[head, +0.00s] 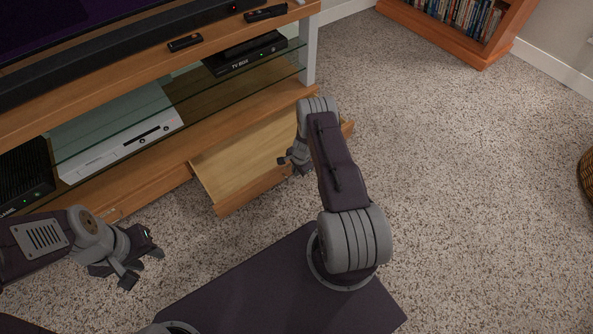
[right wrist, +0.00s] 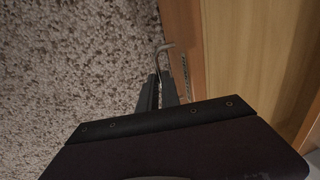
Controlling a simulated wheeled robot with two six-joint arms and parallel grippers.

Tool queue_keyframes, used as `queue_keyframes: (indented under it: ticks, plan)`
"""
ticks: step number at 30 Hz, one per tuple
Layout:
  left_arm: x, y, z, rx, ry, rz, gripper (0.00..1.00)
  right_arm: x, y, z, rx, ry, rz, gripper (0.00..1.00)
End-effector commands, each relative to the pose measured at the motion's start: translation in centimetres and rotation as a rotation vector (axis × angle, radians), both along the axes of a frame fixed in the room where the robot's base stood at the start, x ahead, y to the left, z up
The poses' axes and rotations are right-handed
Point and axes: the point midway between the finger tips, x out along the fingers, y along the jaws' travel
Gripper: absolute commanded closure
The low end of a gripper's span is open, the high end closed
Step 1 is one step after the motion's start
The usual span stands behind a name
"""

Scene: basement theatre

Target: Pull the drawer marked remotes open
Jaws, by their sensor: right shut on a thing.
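A wooden drawer (head: 232,165) under the TV stand is pulled out, and its pale bottom shows bare where visible. No marking on its front can be read from here. My right gripper (head: 290,163) is at the drawer's front, with my forearm covering the drawer's right part. In the right wrist view, my right gripper (right wrist: 168,88) is shut on the metal handle (right wrist: 165,47), beside the drawer's front edge (right wrist: 184,45). My left gripper (head: 142,267) is open and empty above the carpet at the lower left.
The TV stand (head: 300,92) holds a white console (head: 120,135), a TV box (head: 245,55) and dark remotes (head: 185,42) on top. A bookcase (head: 465,45) stands at the back right.

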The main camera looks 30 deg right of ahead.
Motion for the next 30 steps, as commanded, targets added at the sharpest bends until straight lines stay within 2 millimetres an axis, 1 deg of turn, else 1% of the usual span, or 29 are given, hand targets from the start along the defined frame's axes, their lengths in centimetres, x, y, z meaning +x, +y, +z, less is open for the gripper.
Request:
queue_keyframes:
  ticks: [13,14,15,16,24,26,30]
  plan:
    - [0.0,0.0,0.0,0.0,0.0,0.0,0.64,0.0,0.0,0.0,0.0,-0.001,0.001,1.0]
    - [0.0,0.0,0.0,0.0,0.0,0.0,0.64,0.1,0.0,0.0,0.0,-0.001,0.001,0.85]
    - [0.0,0.0,0.0,0.0,0.0,0.0,0.64,0.1,0.0,0.0,0.0,-0.001,0.001,0.73]
    - [0.0,0.0,0.0,0.0,0.0,0.0,0.64,0.1,0.0,0.0,0.0,-0.001,0.001,0.71]
    - [0.0,0.0,0.1,0.0,0.0,0.0,0.64,0.0,0.0,0.1,0.0,-0.001,0.0,0.71]
    - [0.0,0.0,0.7,0.0,0.0,0.0,0.64,0.0,0.0,0.8,0.0,-0.001,0.0,0.71]
    - [0.0,0.0,3.5,0.0,0.0,0.0,0.64,-0.5,-0.1,4.1,0.0,-0.001,-0.002,0.71]
